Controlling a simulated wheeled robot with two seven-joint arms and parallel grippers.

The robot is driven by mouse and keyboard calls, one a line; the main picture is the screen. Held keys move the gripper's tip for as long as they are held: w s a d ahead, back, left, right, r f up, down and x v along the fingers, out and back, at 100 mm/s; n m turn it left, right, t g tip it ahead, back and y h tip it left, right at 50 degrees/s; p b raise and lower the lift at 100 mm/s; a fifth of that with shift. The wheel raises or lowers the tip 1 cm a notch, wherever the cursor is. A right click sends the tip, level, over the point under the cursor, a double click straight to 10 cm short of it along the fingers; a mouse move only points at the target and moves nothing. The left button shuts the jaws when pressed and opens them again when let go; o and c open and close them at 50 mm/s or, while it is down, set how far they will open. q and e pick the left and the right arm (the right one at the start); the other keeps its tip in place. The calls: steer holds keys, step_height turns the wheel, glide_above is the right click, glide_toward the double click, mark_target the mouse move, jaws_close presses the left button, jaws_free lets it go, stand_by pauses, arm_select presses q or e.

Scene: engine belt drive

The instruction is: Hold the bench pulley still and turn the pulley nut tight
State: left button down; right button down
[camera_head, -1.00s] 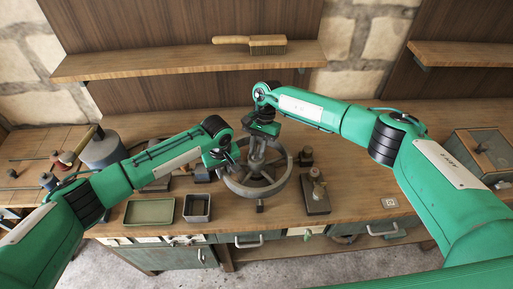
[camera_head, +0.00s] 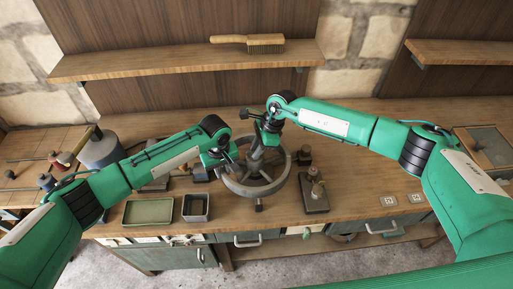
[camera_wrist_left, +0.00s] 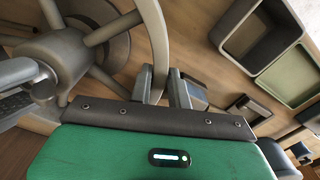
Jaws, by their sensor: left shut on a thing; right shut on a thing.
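The bench pulley (camera_head: 284,174) is a grey spoked wheel lying flat on the bench in the head view. Its rim (camera_wrist_left: 157,32) and spokes also show large in the left wrist view. My left gripper (camera_head: 229,158) is shut on the left side of the rim. In the left wrist view its two fingers (camera_wrist_left: 162,86) stand on either side of the rim. My right gripper (camera_head: 259,146) comes from above and is shut at the top of the pulley's central hub. The pulley nut is hidden by the right gripper, so its seating cannot be seen.
A green tray (camera_head: 148,223) and a grey bin (camera_head: 196,219) stand left of the pulley near the front edge. A dark block with a knob (camera_head: 315,203) stands on the right. A brush (camera_head: 250,43) lies on the shelf above. The bench further right is mostly clear.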

arm_select(q)
steer(key=shift+d+r, duration=0.1)
steer(key=shift+d, duration=0.25)
arm_select(e)
steer(key=shift+s+a+r+m+t, duration=0.1)
steer(key=shift+m+t, duration=0.05)
steer(key=shift+m, duration=0.25)
steer(key=shift+s+a+m+t, duration=0.1)
steer(key=shift+m+t, duration=0.05)
steer(key=shift+m, duration=0.25)
steer(key=c, duration=1.4)
jaws_free()
arm_select(q)
steer(key=shift+a, duration=0.1)
arm_select(e)
steer(key=shift+o, duration=0.7)
steer(key=shift+w, duration=0.1)
steer(key=shift+d, duration=0.1)
steer(key=shift+d+r, duration=0.15)
steer(key=shift+r, duration=0.05)
steer(key=v, duration=1.1)
steer(key=shift+r, duration=0.15)
